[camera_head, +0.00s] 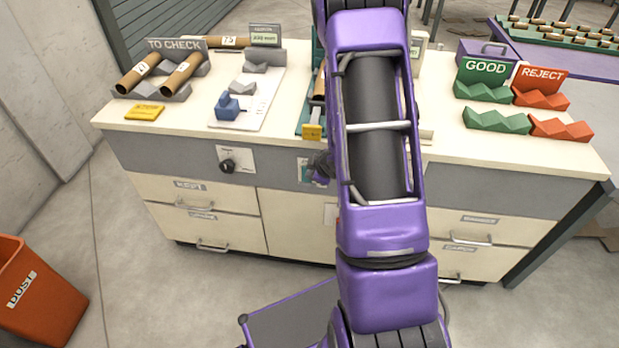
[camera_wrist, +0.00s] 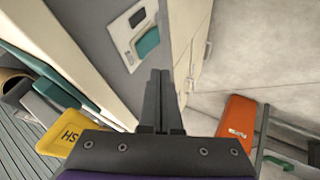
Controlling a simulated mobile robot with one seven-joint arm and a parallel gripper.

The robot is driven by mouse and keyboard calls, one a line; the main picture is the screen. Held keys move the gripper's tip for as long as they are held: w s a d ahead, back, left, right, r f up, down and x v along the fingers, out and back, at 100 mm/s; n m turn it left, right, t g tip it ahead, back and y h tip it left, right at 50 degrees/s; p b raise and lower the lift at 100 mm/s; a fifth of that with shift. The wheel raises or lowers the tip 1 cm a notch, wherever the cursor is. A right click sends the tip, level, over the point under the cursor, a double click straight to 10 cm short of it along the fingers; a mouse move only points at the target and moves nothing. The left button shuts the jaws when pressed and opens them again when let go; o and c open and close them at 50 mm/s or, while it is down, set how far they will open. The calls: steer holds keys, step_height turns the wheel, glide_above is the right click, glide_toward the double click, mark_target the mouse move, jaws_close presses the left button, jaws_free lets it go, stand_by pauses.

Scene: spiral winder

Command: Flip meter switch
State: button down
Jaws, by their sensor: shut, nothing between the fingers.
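A white plate with a teal rocker-like part (camera_wrist: 147,43) and a small dark part is on the bench's grey front panel, at upper centre in the wrist view. It looks like the switch. In the head view the plate (camera_head: 304,170) shows only partly beside my arm. My gripper (camera_wrist: 160,73) is shut and empty, its dark fingertips below and right of the plate in the wrist view, with a visible gap. In the head view my arm hides most of the gripper. I cannot tell the switch's position.
A black knob (camera_head: 228,165) is on another panel plate to the left. Drawers with handles (camera_head: 213,245) lie below. A yellow HS block (camera_wrist: 68,135) sits at the bench edge. An orange dust bin (camera_head: 40,295) stands on the floor at left. The floor before the bench is mostly clear.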

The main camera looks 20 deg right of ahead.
steer(key=w+p+v, duration=0.1)
steer(key=v, duration=0.5)
steer(key=shift+d+r, duration=0.35)
steer(key=shift+r, duration=0.1)
